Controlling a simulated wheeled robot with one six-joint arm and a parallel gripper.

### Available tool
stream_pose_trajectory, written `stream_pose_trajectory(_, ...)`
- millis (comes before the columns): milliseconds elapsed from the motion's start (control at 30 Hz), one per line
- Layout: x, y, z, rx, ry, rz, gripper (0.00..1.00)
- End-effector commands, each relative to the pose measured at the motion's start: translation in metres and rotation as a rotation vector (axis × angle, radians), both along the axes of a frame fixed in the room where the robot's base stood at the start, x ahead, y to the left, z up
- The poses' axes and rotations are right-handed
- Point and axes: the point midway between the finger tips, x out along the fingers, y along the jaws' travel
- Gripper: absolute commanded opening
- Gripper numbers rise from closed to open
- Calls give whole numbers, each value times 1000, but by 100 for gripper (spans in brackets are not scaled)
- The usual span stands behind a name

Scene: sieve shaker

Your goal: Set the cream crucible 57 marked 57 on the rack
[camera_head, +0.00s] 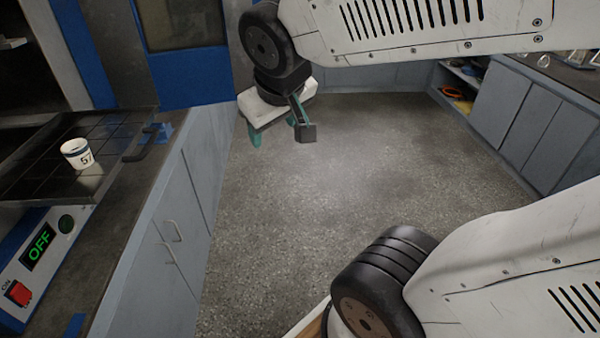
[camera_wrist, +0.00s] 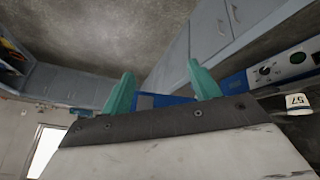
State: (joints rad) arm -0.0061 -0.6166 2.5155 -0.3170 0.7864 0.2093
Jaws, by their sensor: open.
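The cream crucible 57 (camera_head: 77,153) is a small cup with dark bands and the number 57 on its side. It stands upright on a dark, grid-lined plate (camera_head: 35,178) at the left. In the wrist view the crucible (camera_wrist: 298,104) shows at the right edge. My gripper (camera_head: 277,124) hangs over the floor, well to the right of the crucible and apart from it. In the wrist view its two teal fingers (camera_wrist: 160,70) are spread with nothing between them. I cannot make out a rack in either view.
A unit with a green OFF display (camera_head: 40,245) and red switch sits under the plate's front. A dark handle (camera_head: 148,142) juts from the plate's right side. Grey cabinets (camera_head: 165,240) stand at left, more (camera_head: 530,110) at right. The floor (camera_head: 330,190) between is clear.

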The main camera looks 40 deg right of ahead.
Motion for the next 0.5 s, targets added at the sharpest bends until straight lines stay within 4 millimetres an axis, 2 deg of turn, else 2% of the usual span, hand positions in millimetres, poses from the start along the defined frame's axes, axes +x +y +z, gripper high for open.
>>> stream_pose_trajectory(33, -27, 6, -5, 40, 76, -10, 61)
stream_pose_trajectory(100, -60, 17, -12, 99, 186, -5, 61)
stream_pose_trajectory(200, -93, 32, -17, 168, 292, 17, 61)
stream_pose_trajectory(300, -110, 40, -19, 207, 349, 35, 61)
stream_pose_trajectory(500, -114, 43, -19, 217, 367, 41, 61)
